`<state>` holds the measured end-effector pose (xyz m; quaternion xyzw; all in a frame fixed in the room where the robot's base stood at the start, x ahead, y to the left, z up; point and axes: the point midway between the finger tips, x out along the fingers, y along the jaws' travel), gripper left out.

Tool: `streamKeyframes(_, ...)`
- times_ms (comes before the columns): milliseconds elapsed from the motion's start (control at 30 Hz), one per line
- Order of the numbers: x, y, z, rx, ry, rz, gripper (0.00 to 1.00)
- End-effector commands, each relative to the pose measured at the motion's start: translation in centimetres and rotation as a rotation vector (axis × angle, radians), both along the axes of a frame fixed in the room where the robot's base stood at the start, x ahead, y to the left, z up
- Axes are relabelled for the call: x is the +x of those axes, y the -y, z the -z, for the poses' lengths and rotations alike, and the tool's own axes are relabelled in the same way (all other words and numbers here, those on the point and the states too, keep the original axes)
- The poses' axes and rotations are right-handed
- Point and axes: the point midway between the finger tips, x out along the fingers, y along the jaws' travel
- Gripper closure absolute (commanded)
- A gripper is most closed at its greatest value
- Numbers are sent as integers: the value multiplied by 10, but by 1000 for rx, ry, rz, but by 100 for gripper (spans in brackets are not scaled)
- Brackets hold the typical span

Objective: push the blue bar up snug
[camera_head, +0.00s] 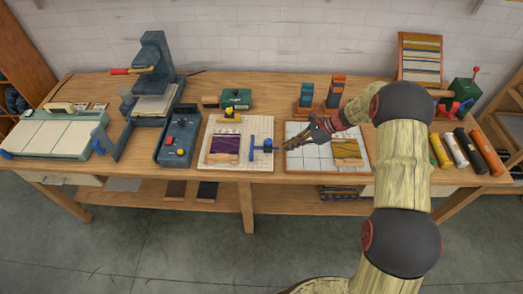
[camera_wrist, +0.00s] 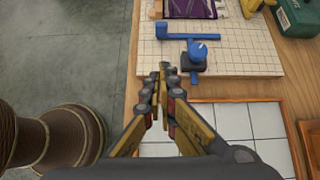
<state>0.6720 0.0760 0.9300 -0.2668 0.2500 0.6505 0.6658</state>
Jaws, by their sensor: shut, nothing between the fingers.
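The blue bar (camera_head: 252,156) lies on a cream gridded board (camera_head: 262,164); it also shows in the wrist view (camera_wrist: 178,37). It carries a round blue knob (camera_wrist: 197,50) on a dark block (camera_wrist: 193,64). A purple woven piece (camera_head: 225,147) lies on the same board, with a strip of bare grid between it and the bar. My gripper (camera_head: 281,149) is shut and empty, on the knob side of the bar. In the wrist view its fingertips (camera_wrist: 165,67) are beside the dark block; I cannot tell whether they touch it.
A white-tiled tray (camera_head: 299,160) with a yellowish woven piece (camera_head: 346,149) lies under my arm. A blue-grey control box (camera_head: 178,138) and a green box (camera_head: 236,99) stand near the board. Several coloured rolls (camera_head: 460,150) lie at the right.

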Motion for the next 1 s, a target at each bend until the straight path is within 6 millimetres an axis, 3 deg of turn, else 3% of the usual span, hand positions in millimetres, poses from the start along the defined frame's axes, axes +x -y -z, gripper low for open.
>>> streamKeyframes(267, -1, -11, 10, 2, -34, 23, 100)
streamKeyframes(733, 0, -75, 70, 1, -33, 21, 100)
streamKeyframes(1000, 2, -108, 69, 1, -31, 21, 100)
